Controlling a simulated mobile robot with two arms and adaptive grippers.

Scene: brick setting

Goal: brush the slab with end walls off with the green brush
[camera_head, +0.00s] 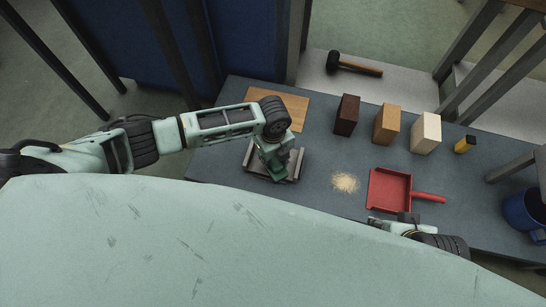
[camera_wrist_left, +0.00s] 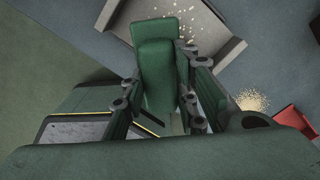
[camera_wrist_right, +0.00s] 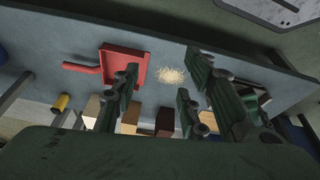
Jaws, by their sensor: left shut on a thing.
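The slab with end walls (camera_head: 297,167) lies on the grey bench, partly hidden under my left arm. In the left wrist view the slab (camera_wrist_left: 212,32) has pale crumbs on its face. My left gripper (camera_head: 273,152) is shut on the green brush (camera_wrist_left: 157,68) and holds it over the slab. The brush's end overlaps the slab in that view; I cannot tell if the bristles touch. My right gripper (camera_wrist_right: 165,88) is open and empty; in the head view it is low at the bench's front edge, partly hidden by my body.
A pale heap of dust (camera_head: 346,182) lies right of the slab, beside a red dustpan (camera_head: 390,189). Dark, tan and cream blocks (camera_head: 386,124) stand behind, with a yellow object (camera_head: 464,144) at right. A wooden board (camera_head: 293,108) lies behind the slab; a mallet (camera_head: 354,65) lies farther back.

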